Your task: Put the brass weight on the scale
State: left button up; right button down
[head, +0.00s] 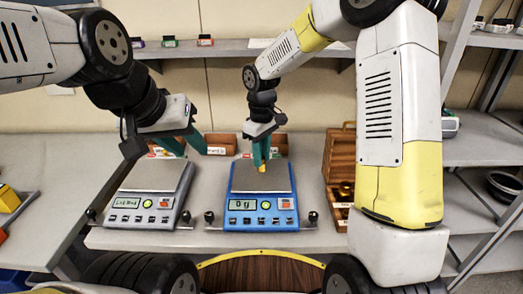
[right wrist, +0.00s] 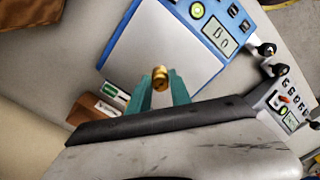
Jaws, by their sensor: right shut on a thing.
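The brass weight (right wrist: 160,77) is held between the teal fingers of my right gripper (head: 262,162); it shows small in the head view (head: 262,169). The gripper is over the grey plate of the blue scale (head: 262,212), whose display reads 0 g. The blue scale also shows in the right wrist view (right wrist: 215,28). A grey scale (head: 145,203) stands to its left, with a display that seems to read Lo Bat. My left gripper (head: 182,146) has its fingers spread, empty, above the back of the grey scale.
An open wooden box (head: 340,165) with brass weights stands right of the blue scale. Small reddish-brown boxes sit behind the scales. A shelf (head: 220,48) runs along the back wall. Shelving stands at the right, and yellow blocks (head: 8,198) lie at the far left.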

jog(key=shift+f, duration=0.65)
jog(key=shift+f, duration=0.1)
jog(key=c, duration=1.2)
grip_release()
notch_tip(320, 180, up, 12)
jog(key=s+d+r+m+t, duration=0.3)
jog(key=s+d+r+m, duration=0.1)
jog(key=s+d+r, duration=0.4)
jog(key=s+d+m+t, duration=0.1)
jog(key=s+d+m, duration=0.1)
jog(key=s, duration=0.2)
jog(key=s+d+m+t+y, duration=0.1)
jog(key=s+d+m, duration=0.1)
jog(key=s, duration=0.2)
jog(key=s+d+f+m+t+y, duration=0.1)
jog(key=s+d, duration=0.1)
jog(key=s, duration=0.3)
jog(key=shift+s+m, duration=0.1)
jog(key=shift+m, duration=0.3)
